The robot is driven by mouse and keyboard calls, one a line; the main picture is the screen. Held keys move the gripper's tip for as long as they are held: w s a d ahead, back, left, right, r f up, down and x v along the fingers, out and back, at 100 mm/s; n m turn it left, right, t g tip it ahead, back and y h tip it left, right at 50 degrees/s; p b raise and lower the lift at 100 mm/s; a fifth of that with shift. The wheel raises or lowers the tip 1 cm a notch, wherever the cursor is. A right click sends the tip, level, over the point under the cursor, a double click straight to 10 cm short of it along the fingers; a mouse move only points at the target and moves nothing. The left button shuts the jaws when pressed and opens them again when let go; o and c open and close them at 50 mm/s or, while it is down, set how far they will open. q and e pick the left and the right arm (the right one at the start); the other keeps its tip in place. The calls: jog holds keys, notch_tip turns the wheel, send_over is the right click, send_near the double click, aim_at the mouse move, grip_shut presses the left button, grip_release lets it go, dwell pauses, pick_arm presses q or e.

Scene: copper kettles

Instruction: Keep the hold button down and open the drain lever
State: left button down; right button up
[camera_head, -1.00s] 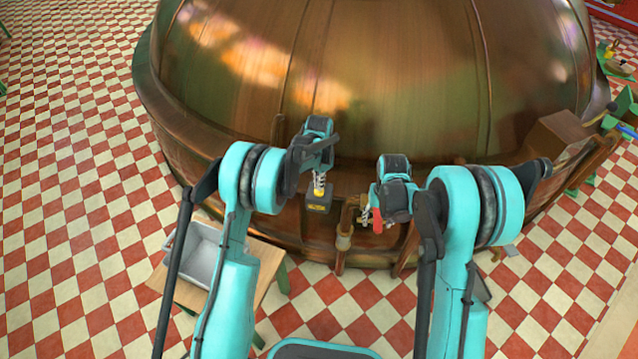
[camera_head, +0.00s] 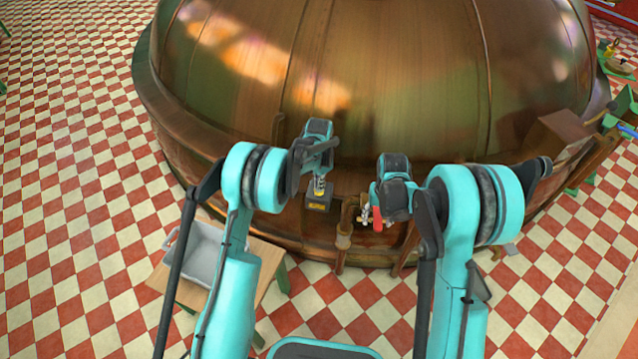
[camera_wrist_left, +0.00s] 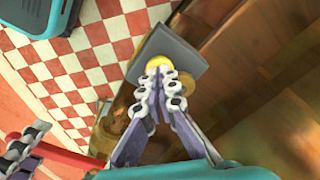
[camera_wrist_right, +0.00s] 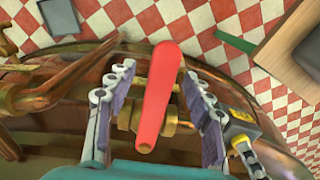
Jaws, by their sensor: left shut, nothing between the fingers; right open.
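The hold button is a round yellow cap (camera_wrist_left: 158,62) on a dark grey box (camera_wrist_left: 184,52) in the left wrist view. The box, with a yellow label, shows in the head view (camera_head: 318,203) at the kettle's front. My left gripper (camera_wrist_left: 160,74) is shut and empty, its tips at the button and partly covering it. Whether the button is pressed in cannot be told. The drain lever is a red handle (camera_wrist_right: 161,90) on a brass valve (camera_wrist_right: 174,128). My right gripper (camera_wrist_right: 154,80) is open, with one finger on each side of the lever.
The large copper kettle (camera_head: 400,80) fills the back. A copper pipe (camera_head: 345,228) stands between the box and the lever. A grey tub (camera_head: 205,250) sits on a wooden table (camera_head: 268,262) at the left. The checkered floor (camera_head: 70,200) is open further left.

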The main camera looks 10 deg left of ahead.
pick_arm(q)
jog(key=shift+f, duration=0.2)
pick_arm(e)
grip_shut()
jog(key=shift+w+d+n, duration=0.2)
jog(key=shift+d+n, duration=0.9)
jog(key=shift+n, duration=0.1)
jog(key=shift+w+d+n, duration=0.2)
jog(key=shift+d+n, duration=0.35)
jog(key=shift+n, duration=0.05)
jog(key=shift+w+d+n, duration=0.2)
jog(key=shift+d+n, duration=0.3)
jog(key=shift+n, duration=0.1)
